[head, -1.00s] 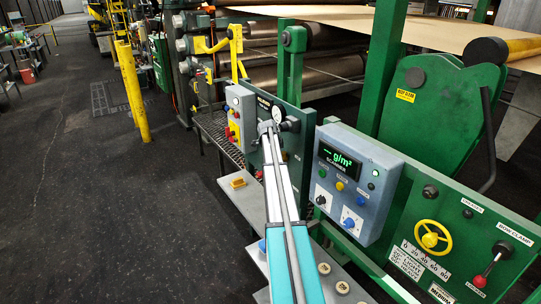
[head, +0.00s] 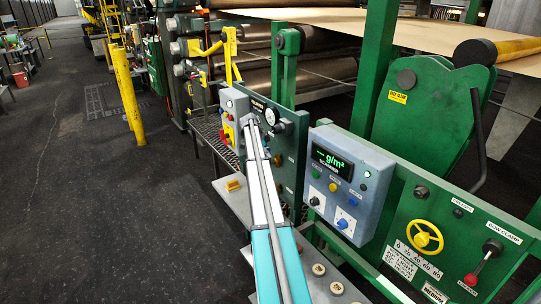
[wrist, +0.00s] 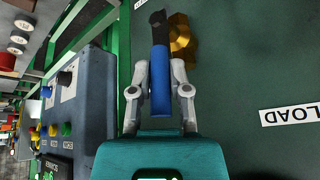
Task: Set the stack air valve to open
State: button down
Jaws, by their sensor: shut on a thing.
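A valve with a blue lever handle (wrist: 161,88) and a brass body (wrist: 180,36) is mounted on a dark green panel (wrist: 250,65) in the wrist view. The handle lies lengthwise between the fingers, its black end beside the brass body. My gripper (wrist: 160,78) is shut on the blue handle, one grey finger on each side. My arm hides the valve there.
A grey-blue scanner box (head: 350,185) with knobs stands right of my arm. A grey box with coloured buttons (head: 235,112) is close on the left. A LOAD label (wrist: 290,115) is on the panel. The dark floor at left is open.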

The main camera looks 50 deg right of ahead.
jog(key=shift+a, duration=0.15)
jog(key=c, duration=0.7)
grip_release()
jog(key=shift+o, duration=0.6)
jog(key=shift+f, duration=0.15)
jog(key=shift+w, duration=0.1)
